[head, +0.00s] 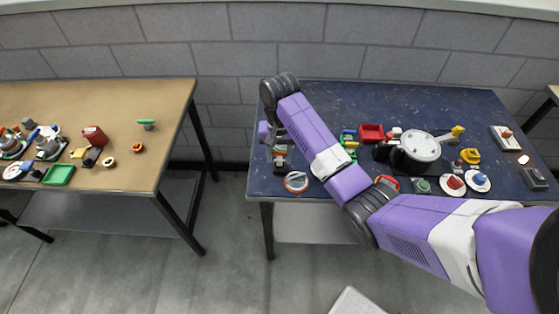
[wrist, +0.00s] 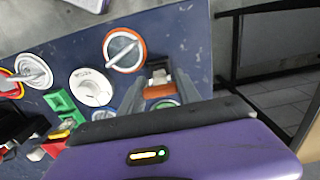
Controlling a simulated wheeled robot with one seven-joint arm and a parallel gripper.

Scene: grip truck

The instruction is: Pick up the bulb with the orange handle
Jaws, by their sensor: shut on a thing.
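In the wrist view, my gripper (wrist: 160,86) has its two dark fingers on either side of a small object with an orange band (wrist: 164,101), which I take for the bulb with the orange handle. A pale grey piece and a green ring show beside the band. The gripper is shut on this object, near the edge of the blue table (wrist: 190,35). Its lower part is hidden by my gripper body, and I cannot tell whether it is lifted.
The head view shows a red box (head: 371,133), a silver round dish (head: 421,146) and a brown table (head: 150,100) with several items.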

